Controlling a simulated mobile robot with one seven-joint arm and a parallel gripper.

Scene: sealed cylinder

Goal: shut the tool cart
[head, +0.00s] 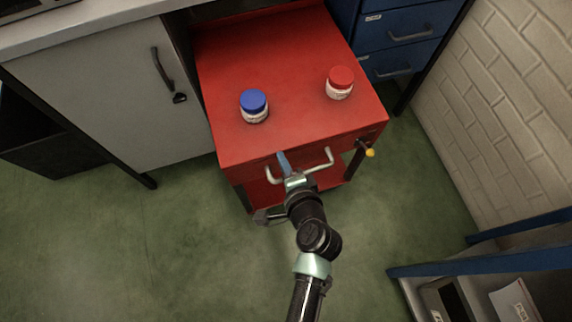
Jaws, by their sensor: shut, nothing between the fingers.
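The red tool cart (290,110) stands between a grey cabinet and blue drawers, seen from above. Its front face carries a pale bar handle (325,160). A drawer or door standing out from the front cannot be made out, as my arm covers part of that face. My gripper (283,163) is at the cart's front, by the left half of the handle. It is shut with nothing in it. Whether it touches the handle or the face, I cannot tell.
A blue-lidded jar (254,106) and a red-lidded jar (340,83) stand on the cart top. A yellow-tipped lever (369,152) sticks out at the right. A grey cabinet (110,100) is left, a brick wall (510,90) right. Green floor (150,250) is clear in front.

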